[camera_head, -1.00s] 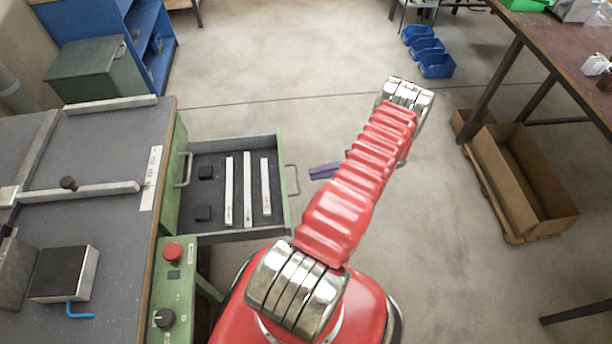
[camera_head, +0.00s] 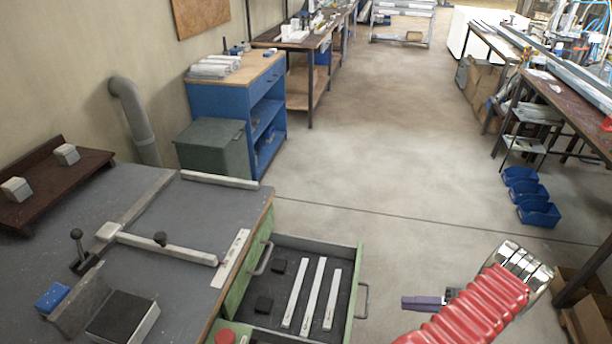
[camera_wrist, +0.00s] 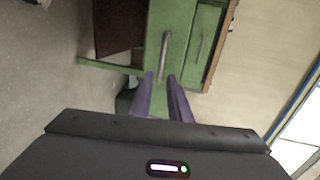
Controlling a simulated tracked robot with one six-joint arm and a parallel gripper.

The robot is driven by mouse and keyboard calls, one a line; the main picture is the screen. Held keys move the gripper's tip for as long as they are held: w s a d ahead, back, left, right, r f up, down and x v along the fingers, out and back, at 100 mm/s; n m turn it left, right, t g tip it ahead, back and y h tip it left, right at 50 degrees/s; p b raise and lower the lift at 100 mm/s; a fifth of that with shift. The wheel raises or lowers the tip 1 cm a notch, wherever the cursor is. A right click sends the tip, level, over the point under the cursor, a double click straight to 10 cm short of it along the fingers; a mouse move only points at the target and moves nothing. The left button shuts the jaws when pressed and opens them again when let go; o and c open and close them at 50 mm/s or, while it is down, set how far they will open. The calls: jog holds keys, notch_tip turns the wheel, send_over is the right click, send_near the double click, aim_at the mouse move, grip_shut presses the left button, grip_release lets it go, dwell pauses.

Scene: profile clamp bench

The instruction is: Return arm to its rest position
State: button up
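My red ribbed arm (camera_head: 480,310) reaches up from the lower right of the head view. Part of my gripper (camera_head: 408,303) shows to its left, with purple fingers pointing left toward the open drawer.
The open drawer (camera_head: 348,328) holds several pale bars and two dark blocks; its handle (camera_head: 362,302) faces my gripper. The grey bench (camera_head: 170,275) is at left. Blue bins (camera_head: 538,213) stand on the floor at right. The middle floor is clear.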

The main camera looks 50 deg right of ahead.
dwell(0.3)
jog(key=s+a+f+m+g, duration=0.1)
jog(key=a+f+m+g, duration=0.2)
jog(key=a+m, duration=0.2)
jog(key=w+a+r+n+g+h, duration=0.2)
jog(key=w+a+r+g, duration=0.3)
jog(key=r, duration=0.4)
jog(key=w+a+r+n+g+h, duration=0.1)
jog(key=w+a+r+n+g, duration=0.1)
jog(key=w+a+r, duration=0.5)
jog(key=w+a+r+n+g+h, duration=0.15)
jog(key=w+r+g, duration=0.3)
jog(key=r, duration=0.55)
jog(key=w+a+r+n+t+h, duration=0.1)
jog(key=a+r+n+t, duration=0.1)
jog(key=a+r, duration=0.4)
jog(key=w+a+r+n+t+h, duration=0.1)
jog(key=a+r+n, duration=0.4)
jog(key=a, duration=0.8)
jog(key=w+a+r+n+t+h, duration=0.1)
jog(key=w+a+r+n+t, duration=0.1)
jog(key=a+r, duration=0.6)
jog(key=shift+w+a+r+n+t, duration=0.2)
jog(key=shift+a+n+t, duration=0.7)
jog(key=shift+n, duration=0.35)
